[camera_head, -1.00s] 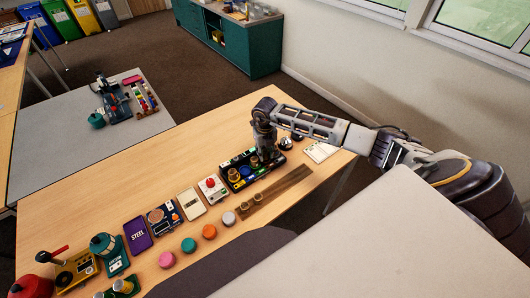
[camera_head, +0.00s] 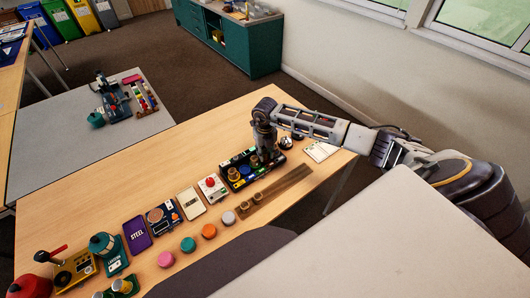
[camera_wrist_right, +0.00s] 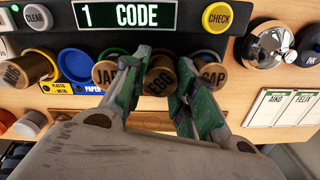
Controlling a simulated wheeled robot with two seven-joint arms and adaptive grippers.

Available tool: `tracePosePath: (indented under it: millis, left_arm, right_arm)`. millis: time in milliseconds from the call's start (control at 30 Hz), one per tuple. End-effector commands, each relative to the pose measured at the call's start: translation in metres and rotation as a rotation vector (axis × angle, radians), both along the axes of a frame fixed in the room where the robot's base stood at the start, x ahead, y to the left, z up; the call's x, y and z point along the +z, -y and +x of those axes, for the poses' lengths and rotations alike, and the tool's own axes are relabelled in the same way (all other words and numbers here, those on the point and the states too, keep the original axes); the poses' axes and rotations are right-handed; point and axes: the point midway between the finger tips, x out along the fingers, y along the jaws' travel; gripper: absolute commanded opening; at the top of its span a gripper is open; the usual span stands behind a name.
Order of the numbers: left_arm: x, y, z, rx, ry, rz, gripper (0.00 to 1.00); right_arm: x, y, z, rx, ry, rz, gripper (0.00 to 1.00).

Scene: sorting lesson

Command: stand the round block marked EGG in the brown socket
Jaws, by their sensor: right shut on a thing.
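The round block marked EGG (camera_wrist_right: 159,80) stands between the fingers of my right gripper (camera_wrist_right: 160,66) in the right wrist view. The gripper is shut on it. In the head view my right gripper (camera_head: 267,153) is down over the dark sorting panel (camera_head: 231,166). The EGG block is above or in the panel's row of sockets; its lower end is hidden, so I cannot tell if it is seated. I cannot make out the brown socket, which the gripper and block seem to cover. My left gripper is not in view.
Blocks marked JAR (camera_wrist_right: 106,74) and CAP (camera_wrist_right: 212,76) stand close on either side of the fingers. A MUG block (camera_wrist_right: 28,70) is further left. The panel carries a CODE display (camera_wrist_right: 125,14) and a CHECK button (camera_wrist_right: 218,17). A wooden strip (camera_head: 290,180) lies in front.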

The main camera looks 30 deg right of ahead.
Motion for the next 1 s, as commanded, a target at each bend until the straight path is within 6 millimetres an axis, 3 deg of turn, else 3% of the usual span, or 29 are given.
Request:
tracePosePath:
  millis: [433, 467, 533, 1000]
  left_arm:
    - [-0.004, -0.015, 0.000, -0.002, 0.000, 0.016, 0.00]
    - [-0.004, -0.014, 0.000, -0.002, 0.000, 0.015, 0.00]
    - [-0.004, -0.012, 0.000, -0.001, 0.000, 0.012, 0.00]
    - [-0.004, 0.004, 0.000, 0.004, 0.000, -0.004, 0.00]
  right_arm:
    - [-0.006, 0.000, 0.000, 0.000, 0.000, 0.000, 0.14]
    - [-0.006, 0.000, 0.000, 0.000, 0.000, 0.000, 0.30]
    - [-0.005, 0.000, 0.000, 0.000, 0.000, 0.000, 0.37]
    - [-0.005, 0.000, 0.000, 0.000, 0.000, 0.000, 0.37]
